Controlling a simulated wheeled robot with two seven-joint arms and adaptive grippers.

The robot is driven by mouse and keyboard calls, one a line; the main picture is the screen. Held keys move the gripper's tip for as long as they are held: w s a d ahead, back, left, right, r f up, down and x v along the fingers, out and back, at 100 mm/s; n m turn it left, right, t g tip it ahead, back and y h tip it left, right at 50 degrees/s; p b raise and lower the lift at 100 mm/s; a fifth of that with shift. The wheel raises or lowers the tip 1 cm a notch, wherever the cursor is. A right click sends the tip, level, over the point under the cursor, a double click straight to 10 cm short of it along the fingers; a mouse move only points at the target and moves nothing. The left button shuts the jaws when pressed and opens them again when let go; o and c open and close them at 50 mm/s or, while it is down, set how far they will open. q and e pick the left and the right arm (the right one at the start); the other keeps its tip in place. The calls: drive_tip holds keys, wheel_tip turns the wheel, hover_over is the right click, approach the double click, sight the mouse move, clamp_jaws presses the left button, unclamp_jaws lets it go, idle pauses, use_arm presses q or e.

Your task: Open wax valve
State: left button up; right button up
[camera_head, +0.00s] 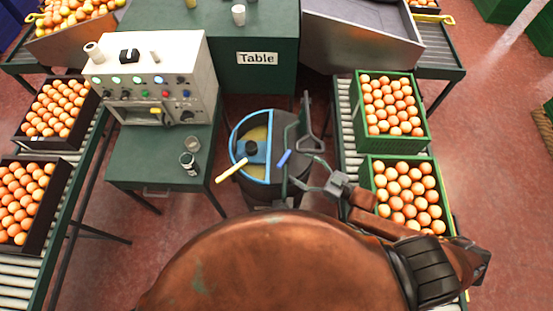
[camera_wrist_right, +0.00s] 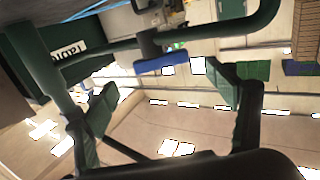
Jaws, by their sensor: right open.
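A dark drum with a blue rim (camera_head: 237,132) stands in the middle of the head view, with yellowish contents. A short blue handle (camera_head: 284,158) sticks out on its right side, and a yellow-white handle (camera_head: 231,172) on its left. I cannot tell for sure which is the wax valve. My right gripper (camera_head: 308,174) is open and empty, just right of the blue handle. In the right wrist view the blue handle (camera_wrist_right: 162,68) lies ahead, between the open fingers (camera_wrist_right: 160,92) and apart from them. My left gripper is not in view.
A control box (camera_head: 196,75) sits on a green table left of the drum.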

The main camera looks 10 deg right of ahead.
sight(287, 159)
drive_tip(key=x, duration=0.6)
drive_tip(key=shift+w+a, duration=0.15)
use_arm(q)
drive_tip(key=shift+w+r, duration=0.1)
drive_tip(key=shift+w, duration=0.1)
use_arm(e)
drive_tip(key=shift+w+a, duration=0.4)
drive_tip(key=shift+w, duration=0.05)
drive_tip(key=shift+c, duration=0.4)
